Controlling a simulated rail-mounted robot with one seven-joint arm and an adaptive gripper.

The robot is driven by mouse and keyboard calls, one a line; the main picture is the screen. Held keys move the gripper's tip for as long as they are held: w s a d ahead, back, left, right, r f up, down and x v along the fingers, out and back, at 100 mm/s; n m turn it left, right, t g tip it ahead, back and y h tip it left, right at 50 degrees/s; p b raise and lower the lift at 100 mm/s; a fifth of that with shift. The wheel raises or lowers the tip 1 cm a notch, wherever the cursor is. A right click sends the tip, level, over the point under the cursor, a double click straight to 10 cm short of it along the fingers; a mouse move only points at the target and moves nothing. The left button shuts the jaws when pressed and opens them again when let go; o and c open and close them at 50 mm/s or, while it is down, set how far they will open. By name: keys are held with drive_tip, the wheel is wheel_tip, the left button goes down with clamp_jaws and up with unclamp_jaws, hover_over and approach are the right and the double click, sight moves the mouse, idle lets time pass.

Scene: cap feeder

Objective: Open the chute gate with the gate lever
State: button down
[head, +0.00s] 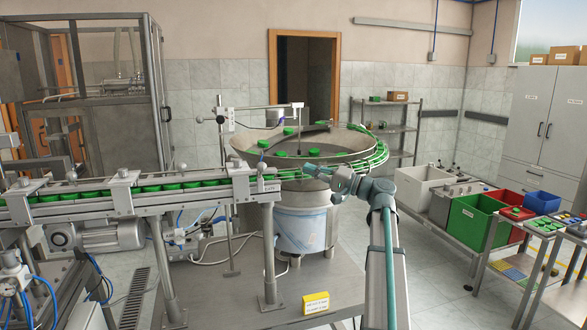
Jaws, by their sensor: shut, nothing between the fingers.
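The chute (150,203) is a metal rail at the left and centre, with a row of green caps (170,187) along it. At its right end is a metal bracket with a small label (270,186), too small to read surely. My gripper (309,168) is shut and empty, pointing left. It appears in front of the bowl, to the right of the knobbed part and apart from it in the picture.
A round feeder bowl (243,150) with green caps stands behind my gripper, its outer track (378,157) curving right. Grey, green and red bins (468,225) stand at the right. Posts and rails crowd the left.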

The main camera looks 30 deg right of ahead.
sight(261, 171)
drive_tip(key=w+a+r+p, duration=0.1)
drive_tip(key=w+a+p, duration=0.4)
drive_tip(key=a, duration=0.4)
drive_tip(key=shift+w+a+r, duration=0.15)
drive_tip(key=shift+w, duration=0.25)
drive_tip(key=shift+a+b, duration=0.1)
drive_tip(key=shift+b, duration=0.3)
drive_tip(key=shift+n+b, duration=0.3)
drive_tip(key=shift+b, duration=0.35)
